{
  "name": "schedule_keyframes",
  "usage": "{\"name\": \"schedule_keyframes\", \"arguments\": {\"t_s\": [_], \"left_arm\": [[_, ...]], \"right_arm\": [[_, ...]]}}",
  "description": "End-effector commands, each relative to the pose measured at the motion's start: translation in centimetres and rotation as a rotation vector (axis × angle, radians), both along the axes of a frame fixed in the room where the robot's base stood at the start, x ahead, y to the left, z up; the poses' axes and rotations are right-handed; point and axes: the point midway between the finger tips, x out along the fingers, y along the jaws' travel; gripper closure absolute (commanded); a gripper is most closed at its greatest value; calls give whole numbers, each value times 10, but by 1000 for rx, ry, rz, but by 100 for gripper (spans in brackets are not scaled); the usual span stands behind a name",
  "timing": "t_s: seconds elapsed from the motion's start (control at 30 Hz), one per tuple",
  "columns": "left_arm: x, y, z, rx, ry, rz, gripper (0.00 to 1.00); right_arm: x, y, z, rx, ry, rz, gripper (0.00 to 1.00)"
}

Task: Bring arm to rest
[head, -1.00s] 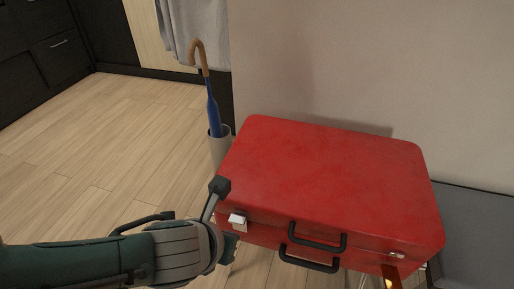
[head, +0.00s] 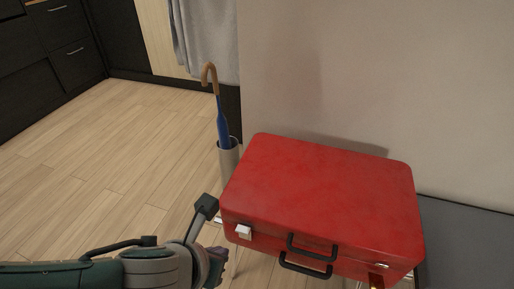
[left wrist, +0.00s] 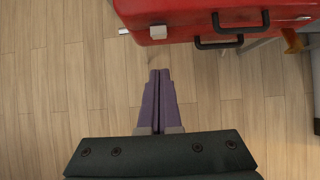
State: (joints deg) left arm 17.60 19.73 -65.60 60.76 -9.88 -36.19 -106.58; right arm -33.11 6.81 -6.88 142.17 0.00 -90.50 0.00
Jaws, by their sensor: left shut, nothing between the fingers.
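My left arm reaches in from the lower left of the head view. Its gripper (head: 222,254) is by the front left corner of a closed red suitcase (head: 320,195), lower than its top. In the left wrist view the two purple fingers of my left gripper (left wrist: 160,75) lie together, shut and empty, over bare floor. The suitcase's front side with its black handles (left wrist: 240,20) is just beyond the fingertips, apart from them. My right gripper is in neither view.
A blue umbrella with a brown handle (head: 222,125) stands in a pale holder (head: 229,160) behind the suitcase's left side. A grey surface (head: 465,240) lies to the right. Wood floor (head: 110,150) is clear at left. Dark drawers (head: 60,45) stand at the back left.

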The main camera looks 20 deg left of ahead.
Motion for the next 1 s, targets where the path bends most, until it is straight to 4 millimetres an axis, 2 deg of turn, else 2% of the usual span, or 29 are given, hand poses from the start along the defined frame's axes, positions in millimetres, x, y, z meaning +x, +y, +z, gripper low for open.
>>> {"name": "schedule_keyframes", "arguments": {"t_s": [0.03,0.13,0.67,0.77,0.87,0.97,1.0], "left_arm": [[-2,1,10,0,0,0,100],[-4,0,16,0,0,0,100],[-4,0,17,-1,0,2,100],[-9,-8,24,-46,8,50,100],[-23,-32,46,-201,42,241,100],[-44,-58,89,-454,108,605,100],[-52,-64,110,-563,140,789,100]], "right_arm": [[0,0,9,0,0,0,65],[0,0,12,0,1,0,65],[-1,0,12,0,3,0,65],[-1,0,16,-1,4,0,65],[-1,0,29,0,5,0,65],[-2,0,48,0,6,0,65],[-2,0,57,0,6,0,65]]}}
